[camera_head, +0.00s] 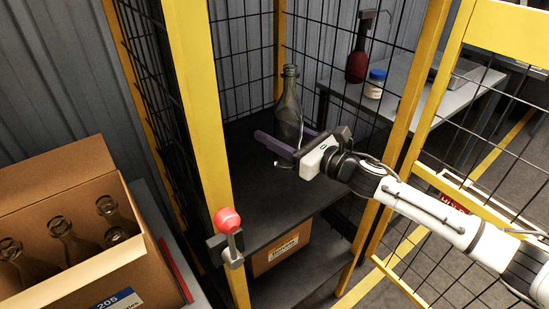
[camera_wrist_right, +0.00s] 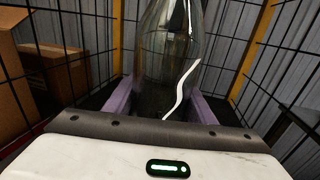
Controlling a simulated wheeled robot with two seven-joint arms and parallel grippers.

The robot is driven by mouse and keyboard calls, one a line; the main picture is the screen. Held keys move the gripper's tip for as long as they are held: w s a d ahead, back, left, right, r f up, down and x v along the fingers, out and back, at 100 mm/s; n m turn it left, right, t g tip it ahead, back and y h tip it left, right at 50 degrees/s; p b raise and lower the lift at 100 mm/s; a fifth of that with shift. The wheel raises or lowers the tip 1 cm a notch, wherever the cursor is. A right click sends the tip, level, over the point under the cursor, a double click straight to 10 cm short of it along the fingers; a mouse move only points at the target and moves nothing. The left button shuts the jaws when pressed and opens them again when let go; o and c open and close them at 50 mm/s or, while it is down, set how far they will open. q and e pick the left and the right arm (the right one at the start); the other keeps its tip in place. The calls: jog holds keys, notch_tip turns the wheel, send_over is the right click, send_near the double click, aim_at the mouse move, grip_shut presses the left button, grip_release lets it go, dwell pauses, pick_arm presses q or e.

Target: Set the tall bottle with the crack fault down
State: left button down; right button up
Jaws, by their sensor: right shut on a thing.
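The tall bottle (camera_head: 288,108) is dark clear glass and stands upright over the dark shelf (camera_head: 250,205) inside the yellow-framed cage. My right gripper (camera_head: 284,146) is shut on it, with purple fingers on either side of its lower part. In the right wrist view the bottle (camera_wrist_right: 170,55) shows between the purple fingers (camera_wrist_right: 165,105), with a white wavy crack line (camera_wrist_right: 182,88) on its side. I cannot tell whether its base touches the shelf. My left gripper is not in view.
Yellow posts (camera_head: 200,110) and black mesh surround the shelf. A red-knobbed latch (camera_head: 228,222) sits on the front post. A cardboard box (camera_head: 125,275) of several bottles stands at the left. A labelled box (camera_head: 283,250) sits below the shelf. A table (camera_head: 425,105) stands behind.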

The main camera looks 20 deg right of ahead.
jog(key=shift+f+b, duration=0.3)
jog(key=shift+f, duration=2.7)
jog(key=shift+f, duration=0.1)
jog(key=o, duration=1.4)
jog(key=shift+s, duration=0.1)
jog(key=b+v, duration=0.1)
jog(key=v, duration=1.1)
